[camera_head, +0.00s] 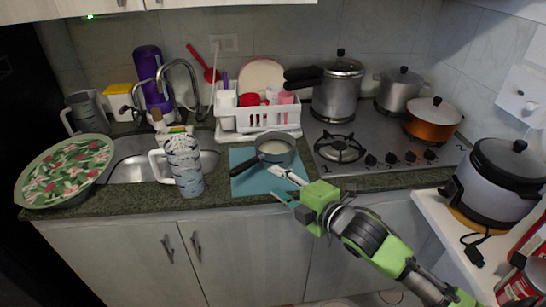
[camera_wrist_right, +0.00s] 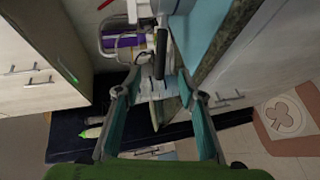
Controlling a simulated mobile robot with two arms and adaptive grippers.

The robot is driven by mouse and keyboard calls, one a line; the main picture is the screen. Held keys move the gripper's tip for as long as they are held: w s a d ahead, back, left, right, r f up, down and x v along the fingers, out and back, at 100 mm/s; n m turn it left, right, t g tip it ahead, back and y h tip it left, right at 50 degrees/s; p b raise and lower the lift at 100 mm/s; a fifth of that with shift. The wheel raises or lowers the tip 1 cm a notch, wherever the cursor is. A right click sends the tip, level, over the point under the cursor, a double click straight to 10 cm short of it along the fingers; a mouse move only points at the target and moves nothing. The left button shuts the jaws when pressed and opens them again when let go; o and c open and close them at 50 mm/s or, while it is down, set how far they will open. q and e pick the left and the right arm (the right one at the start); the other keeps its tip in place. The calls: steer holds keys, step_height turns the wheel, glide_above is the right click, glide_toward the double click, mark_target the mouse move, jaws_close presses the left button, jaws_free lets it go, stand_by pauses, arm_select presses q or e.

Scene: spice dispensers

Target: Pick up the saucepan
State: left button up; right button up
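The saucepan (camera_head: 276,147) is a small grey pan with a black handle. It stands upright on a blue mat (camera_head: 262,186) on the counter, its handle pointing toward the front left. In the right wrist view its black handle (camera_wrist_right: 161,52) shows beyond the fingertips, roughly between them in the picture; the pan body is mostly cut off at the top. My right gripper (camera_head: 277,182) is open and empty, at the counter's front edge just in front of the pan and right of the handle. It fills the right wrist view (camera_wrist_right: 158,78). My left gripper is not in view.
A patterned pitcher (camera_head: 185,167) stands left of the mat. A white dish rack (camera_head: 258,116) is behind the pan. The stove (camera_head: 375,160) with a pressure cooker (camera_head: 337,90) and other pots is to the right. A rice cooker (camera_head: 497,185) stands at far right.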

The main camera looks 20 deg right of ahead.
steer(key=p, duration=0.1)
glide_toward(251, 165)
steer(key=x, duration=0.3)
steer(key=shift+a, duration=0.2)
steer(key=shift+w+a+p, duration=0.15)
steer(key=shift+w+p, duration=0.15)
steer(key=shift+w, duration=0.4)
steer(key=x, duration=0.2)
steer(key=p+x, duration=0.1)
steer(key=x, duration=0.1)
steer(key=shift+f, duration=0.3)
jaws_close()
steer(key=shift+r, duration=0.2)
